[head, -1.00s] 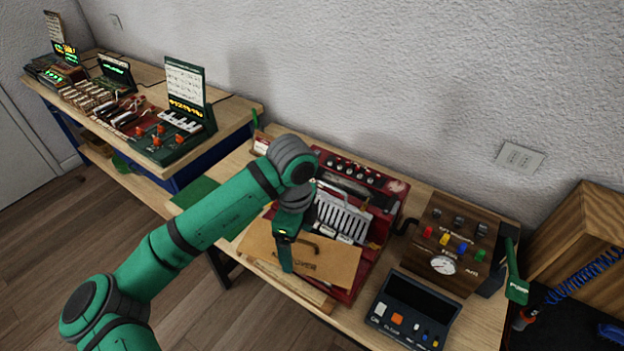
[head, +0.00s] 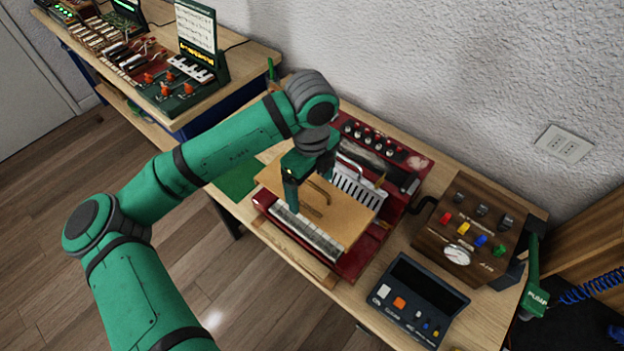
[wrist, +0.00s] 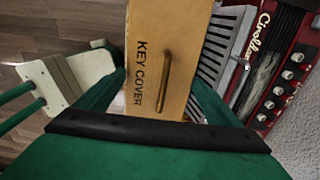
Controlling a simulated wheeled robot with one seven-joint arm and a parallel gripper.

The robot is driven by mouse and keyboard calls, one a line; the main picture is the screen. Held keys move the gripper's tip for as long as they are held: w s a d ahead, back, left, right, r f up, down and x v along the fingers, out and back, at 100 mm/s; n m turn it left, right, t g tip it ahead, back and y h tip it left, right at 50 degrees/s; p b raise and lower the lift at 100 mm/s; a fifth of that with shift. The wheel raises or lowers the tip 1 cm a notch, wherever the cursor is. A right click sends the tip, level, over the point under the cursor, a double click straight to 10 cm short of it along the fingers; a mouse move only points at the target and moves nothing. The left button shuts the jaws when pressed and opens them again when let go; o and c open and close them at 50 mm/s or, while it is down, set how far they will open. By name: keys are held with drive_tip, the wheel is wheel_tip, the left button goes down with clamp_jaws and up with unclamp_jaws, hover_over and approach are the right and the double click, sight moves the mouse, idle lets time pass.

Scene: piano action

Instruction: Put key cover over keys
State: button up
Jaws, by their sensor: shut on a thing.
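The key cover (head: 345,215) is a flat tan board with a curved handle; its "KEY COVER" lettering shows in the wrist view (wrist: 140,75). My gripper (head: 296,196) is shut on the cover, with a finger on each side of it in the wrist view. The white keys (head: 305,235) lie along the front of a red instrument (head: 352,262). A row of keys shows bare in front of the cover's near edge. The cover lies over the area behind that row; whether it touches the instrument is unclear. My arm hides part of the left side.
Behind the cover are a slatted grille (head: 356,188) and a row of knobs (head: 372,136). A wooden control box (head: 470,235) and a dark panel (head: 415,300) stand to the right. A green mat (head: 238,180) lies left.

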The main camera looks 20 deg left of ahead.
sight(311, 194)
drive_tip(key=shift+f, duration=2.65)
drive_tip(key=shift+s+f, duration=0.1)
drive_tip(key=shift+f, duration=1.8)
drive_tip(key=shift+f, duration=0.55)
drive_tip(key=o, duration=1.1)
drive_tip(key=shift+r, duration=5.4)
